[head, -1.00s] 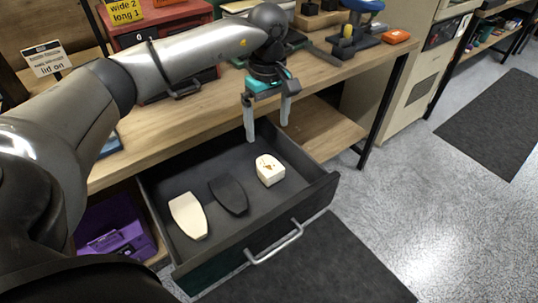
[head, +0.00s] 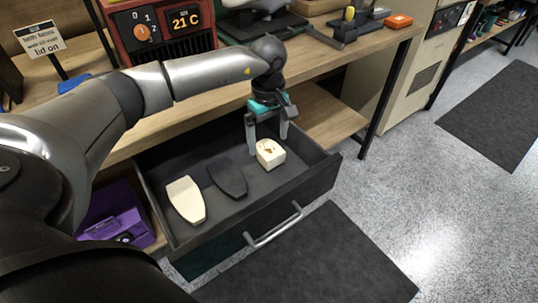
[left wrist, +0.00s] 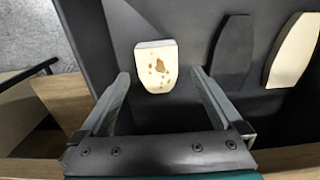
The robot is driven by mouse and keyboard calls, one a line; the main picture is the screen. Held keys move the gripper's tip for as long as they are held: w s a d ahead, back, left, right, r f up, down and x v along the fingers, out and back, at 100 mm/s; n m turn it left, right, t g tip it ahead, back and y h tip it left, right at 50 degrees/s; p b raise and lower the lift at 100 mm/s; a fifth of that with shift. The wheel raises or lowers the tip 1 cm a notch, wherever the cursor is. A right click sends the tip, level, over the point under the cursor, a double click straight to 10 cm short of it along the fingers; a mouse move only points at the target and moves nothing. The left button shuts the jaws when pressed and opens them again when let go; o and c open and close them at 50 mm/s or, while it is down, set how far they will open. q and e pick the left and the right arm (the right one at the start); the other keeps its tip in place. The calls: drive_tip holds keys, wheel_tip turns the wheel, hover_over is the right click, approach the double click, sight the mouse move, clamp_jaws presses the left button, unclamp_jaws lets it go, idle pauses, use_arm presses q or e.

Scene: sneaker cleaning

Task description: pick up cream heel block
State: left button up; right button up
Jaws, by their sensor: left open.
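The cream heel block (head: 270,154) sits in the open drawer, toward its right end. It is a small rounded block with brown marks on top. It also shows in the left wrist view (left wrist: 156,68), upper middle, ahead of the fingertips. My left gripper (head: 267,145) is open and empty, pointing down just above and behind the block. In the left wrist view the fingers (left wrist: 160,76) are spread wide, one to each side of the block's near end. I cannot tell whether either finger touches it. My right gripper is not in view.
A dark sole-shaped piece (head: 228,178) and a cream one (head: 186,200) lie to the left in the same drawer (head: 325,172). The drawer walls stand close around. The wooden bench (head: 210,107) edge is behind. A purple box (head: 112,212) is at lower left.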

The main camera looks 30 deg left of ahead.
sight(269, 148)
use_arm(q)
wheel_tip(269, 148, down, 3)
drive_tip(key=shift+w+r+b, duration=0.15)
drive_tip(key=shift+r+b, duration=0.05)
drive_tip(key=shift+b, duration=0.35)
drive_tip(key=shift+f+b, duration=0.4)
drive_tip(key=shift+f, duration=0.8)
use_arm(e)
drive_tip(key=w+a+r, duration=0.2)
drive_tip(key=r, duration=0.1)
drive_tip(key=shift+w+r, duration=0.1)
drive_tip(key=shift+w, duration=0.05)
use_arm(q)
drive_tip(key=c, duration=1.4)
drive_tip(key=shift+r, duration=0.1)
